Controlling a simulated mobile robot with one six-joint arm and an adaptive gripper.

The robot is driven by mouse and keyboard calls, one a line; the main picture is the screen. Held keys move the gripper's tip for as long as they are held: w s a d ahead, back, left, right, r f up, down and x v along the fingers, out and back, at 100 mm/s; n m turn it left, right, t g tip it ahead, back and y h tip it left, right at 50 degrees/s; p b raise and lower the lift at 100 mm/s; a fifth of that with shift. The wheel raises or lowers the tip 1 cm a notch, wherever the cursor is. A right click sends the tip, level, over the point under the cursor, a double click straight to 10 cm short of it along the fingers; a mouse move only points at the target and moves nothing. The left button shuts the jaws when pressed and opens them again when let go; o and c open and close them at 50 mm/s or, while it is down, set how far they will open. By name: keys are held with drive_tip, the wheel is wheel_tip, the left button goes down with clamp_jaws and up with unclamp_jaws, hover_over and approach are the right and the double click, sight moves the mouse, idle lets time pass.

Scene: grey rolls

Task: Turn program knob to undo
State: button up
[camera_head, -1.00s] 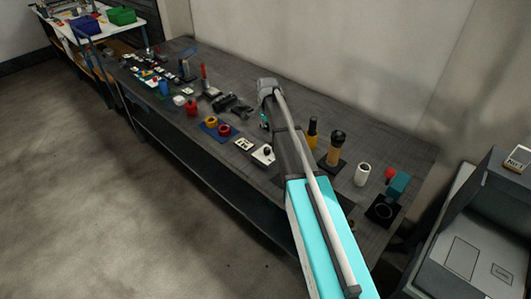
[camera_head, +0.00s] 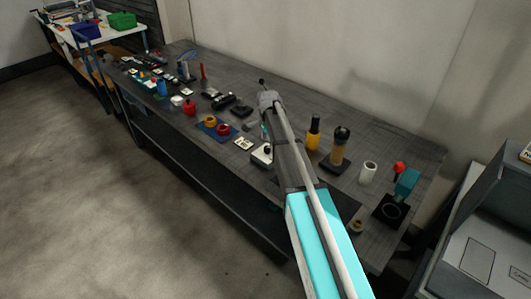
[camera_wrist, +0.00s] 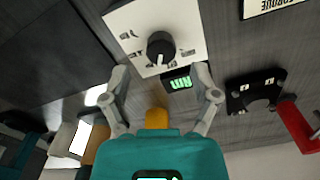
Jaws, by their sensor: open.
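The program knob (camera_wrist: 160,46) is a round black knob with a white pointer mark, on a white plate (camera_wrist: 118,22) with printed labels around it. In the wrist view the pointer aims toward the plate's lower edge. A small dark display with green letters (camera_wrist: 178,83) sits just below that edge. My gripper (camera_wrist: 163,83) is open and empty, its two grey fingers spread below the knob and apart from it. In the head view the white plate (camera_head: 257,157) is partly hidden behind my arm, and my fingertips cannot be made out.
In the wrist view, a black bracket (camera_wrist: 245,94) and a red part (camera_wrist: 297,125) lie right of the display.

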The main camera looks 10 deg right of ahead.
sight(267, 147)
drive_tip(key=shift+f+b, duration=1.6)
drive_tip(key=shift+f, duration=0.3)
clamp_jaws()
drive_tip(key=shift+a, duration=0.25)
drive_tip(key=shift+d, duration=0.15)
